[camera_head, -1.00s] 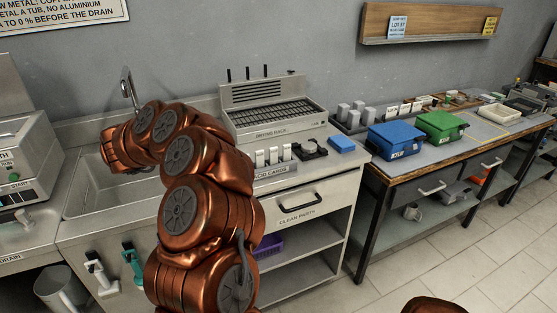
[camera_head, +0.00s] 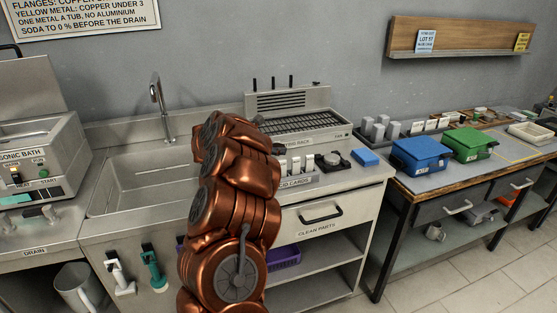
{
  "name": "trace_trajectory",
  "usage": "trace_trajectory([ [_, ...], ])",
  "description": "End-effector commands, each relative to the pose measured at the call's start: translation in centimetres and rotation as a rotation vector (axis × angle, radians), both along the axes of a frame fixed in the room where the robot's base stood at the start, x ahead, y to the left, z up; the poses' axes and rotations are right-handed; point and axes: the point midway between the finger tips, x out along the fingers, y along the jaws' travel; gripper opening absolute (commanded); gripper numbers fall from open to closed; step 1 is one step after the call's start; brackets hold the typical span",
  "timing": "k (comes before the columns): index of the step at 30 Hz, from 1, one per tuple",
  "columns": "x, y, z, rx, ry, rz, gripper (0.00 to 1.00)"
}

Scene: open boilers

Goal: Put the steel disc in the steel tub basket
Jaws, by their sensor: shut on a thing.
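My copper-coloured arm stands in the middle of the view, between the sink and the drying rack. My gripper is hidden behind or beyond the arm's own links, so its fingers and anything in them do not show. I cannot make out the steel disc anywhere. I cannot make out a steel tub basket either. The sonic bath (camera_head: 45,155), a steel box with a green start button, stands at the left edge and is partly cut off; its inside is not visible.
The sink (camera_head: 150,183) with its tap (camera_head: 160,105) lies left of my arm. The drying rack (camera_head: 305,127) and a black round holder (camera_head: 334,161) are to its right. Blue (camera_head: 420,154) and green (camera_head: 469,144) bins stand on the right bench. A grey bucket (camera_head: 80,288) is at lower left.

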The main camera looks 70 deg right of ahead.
Motion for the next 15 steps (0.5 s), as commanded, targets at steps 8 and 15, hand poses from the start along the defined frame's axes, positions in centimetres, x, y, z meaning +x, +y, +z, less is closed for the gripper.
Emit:
trace_trajectory([
  [8, -0.1, -0.1, -2.2, -0.001, 0.001, -0.001, 0.19],
  [15, 0.0, -0.1, -4.4, -0.002, 0.000, 0.002, 0.19],
])
